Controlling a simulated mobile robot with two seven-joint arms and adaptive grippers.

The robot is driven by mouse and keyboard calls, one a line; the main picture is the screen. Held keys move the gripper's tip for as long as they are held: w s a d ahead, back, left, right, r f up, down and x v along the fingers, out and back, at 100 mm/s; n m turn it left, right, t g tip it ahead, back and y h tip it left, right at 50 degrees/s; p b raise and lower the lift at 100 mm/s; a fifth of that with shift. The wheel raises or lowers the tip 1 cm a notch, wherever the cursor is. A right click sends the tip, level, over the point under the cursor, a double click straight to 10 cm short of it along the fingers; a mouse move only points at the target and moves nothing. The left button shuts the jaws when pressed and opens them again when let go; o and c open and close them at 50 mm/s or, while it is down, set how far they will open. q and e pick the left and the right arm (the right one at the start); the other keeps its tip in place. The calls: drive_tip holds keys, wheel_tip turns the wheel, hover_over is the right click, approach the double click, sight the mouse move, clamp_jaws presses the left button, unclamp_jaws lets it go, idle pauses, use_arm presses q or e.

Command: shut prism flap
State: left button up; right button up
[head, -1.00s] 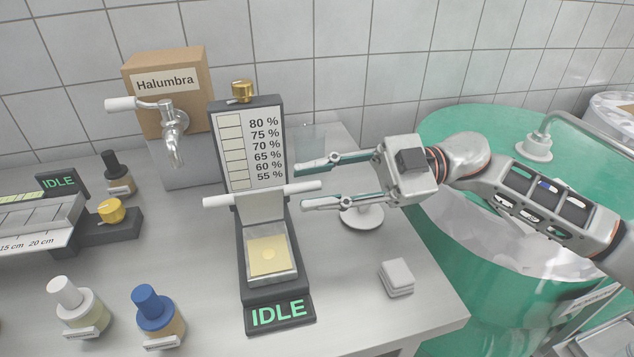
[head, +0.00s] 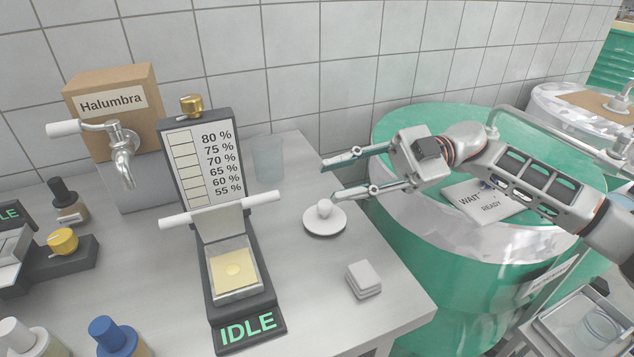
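The refractometer-like device (head: 212,298) stands on the bench with an "IDLE" display at its front and a percent scale on its upright panel. Its prism flap (head: 221,225) is raised, with a white crossbar handle (head: 220,210) along its top. The prism well (head: 234,268) below is uncovered and holds a yellow sample with a paler round spot. My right gripper (head: 331,180) is open and empty, to the right of the device and above the bench's right side, apart from the flap. My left gripper is not in view.
A white dish with a knob (head: 325,221) and a stack of white pads (head: 363,280) lie right of the device. A clear glass (head: 268,160) stands behind. A tap (head: 123,160) and Halumbra box (head: 112,105) are back left. A green drum (head: 470,260) stands beyond the bench's right edge.

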drive_tip(key=shift+w+d, duration=0.15)
drive_tip(key=shift+d, duration=0.35)
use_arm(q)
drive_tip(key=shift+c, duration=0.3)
